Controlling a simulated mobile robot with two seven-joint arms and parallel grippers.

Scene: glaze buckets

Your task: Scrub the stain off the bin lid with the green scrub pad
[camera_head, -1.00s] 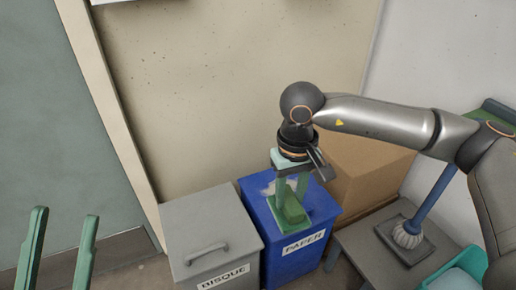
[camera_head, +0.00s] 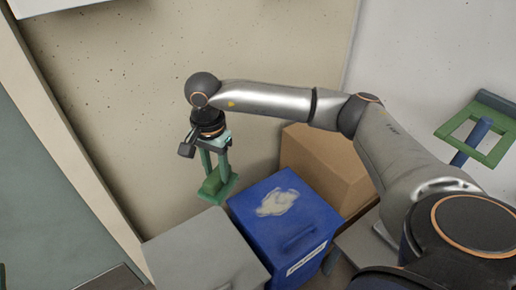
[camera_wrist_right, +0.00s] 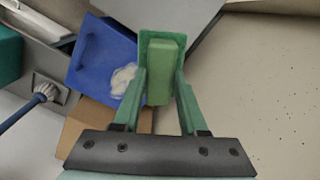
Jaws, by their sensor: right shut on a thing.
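My right gripper (camera_head: 215,178) is shut on the green scrub pad (camera_head: 217,190). The pad also shows between the fingers in the right wrist view (camera_wrist_right: 165,72). The blue bin lid (camera_head: 253,222) carries a whitish stain (camera_head: 277,202) near its middle, in full view. The stain also shows in the right wrist view (camera_wrist_right: 122,80), left of the pad. The pad is apart from the lid, left of it in the head view, and appears raised. My left gripper cannot be made out.
A grey bin (camera_head: 200,250) stands left of the blue one. A cardboard box (camera_head: 325,165) stands behind the blue bin at the right. A blue-handled brush (camera_wrist_right: 22,112) lies at left in the wrist view. The wall (camera_head: 150,100) is behind the bins.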

